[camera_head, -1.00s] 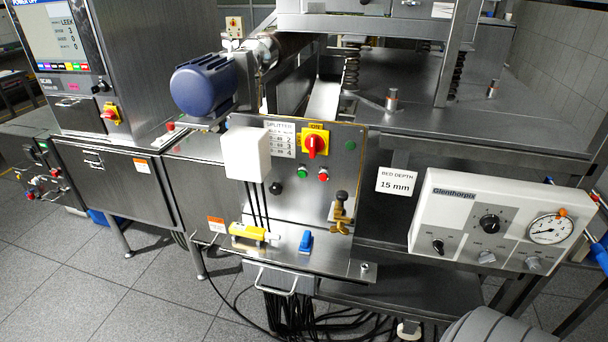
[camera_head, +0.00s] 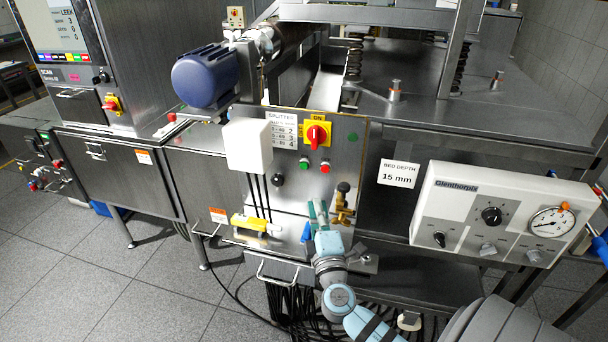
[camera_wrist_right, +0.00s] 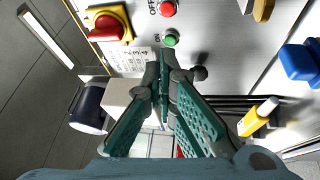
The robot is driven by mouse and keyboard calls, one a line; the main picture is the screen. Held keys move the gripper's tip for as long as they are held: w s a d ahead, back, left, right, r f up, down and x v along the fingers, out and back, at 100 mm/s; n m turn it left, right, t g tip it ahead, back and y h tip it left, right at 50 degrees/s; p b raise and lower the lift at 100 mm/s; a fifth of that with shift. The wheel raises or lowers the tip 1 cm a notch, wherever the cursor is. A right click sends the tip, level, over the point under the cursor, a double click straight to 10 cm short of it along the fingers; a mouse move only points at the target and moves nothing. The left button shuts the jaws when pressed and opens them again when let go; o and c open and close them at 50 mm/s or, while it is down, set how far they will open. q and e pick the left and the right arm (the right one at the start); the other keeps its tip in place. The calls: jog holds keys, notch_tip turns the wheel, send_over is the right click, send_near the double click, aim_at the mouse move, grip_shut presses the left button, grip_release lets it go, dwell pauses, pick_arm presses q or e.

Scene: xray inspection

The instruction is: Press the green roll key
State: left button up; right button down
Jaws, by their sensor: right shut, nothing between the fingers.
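The green key (camera_head: 305,166) is a small round button on the steel splitter panel, left of a red button (camera_head: 325,169) and below the red rotary switch on its yellow plate (camera_head: 317,134). In the right wrist view the green key (camera_wrist_right: 170,40) lies just beyond my fingertips, beside the red button (camera_wrist_right: 167,8). My right gripper (camera_head: 318,208) is shut and empty, pointing up at the panel below the two buttons. A gap shows between its tips and the green key in the head view. My left gripper is not in view.
A white box (camera_head: 248,146) with cables and a yellow connector (camera_head: 249,223) sit left of my right gripper. A brass valve (camera_head: 343,204) stands close to its right, and a blue lever (camera_head: 306,232) is partly hidden beside it. A white control box (camera_head: 495,218) is at right.

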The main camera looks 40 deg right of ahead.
aim_at(304, 165)
jog(key=w+a+n+t+y, duration=0.3)
jog(key=w+n+y, duration=0.3)
jog(key=n, duration=0.5)
jog(key=shift+w+a+r+y, duration=0.15)
jog(key=shift+w+a+y, duration=0.15)
jog(key=shift+w, duration=0.2)
jog(key=shift+d, duration=0.15)
jog(key=w+d+b, duration=0.5)
jog(key=d, duration=0.2)
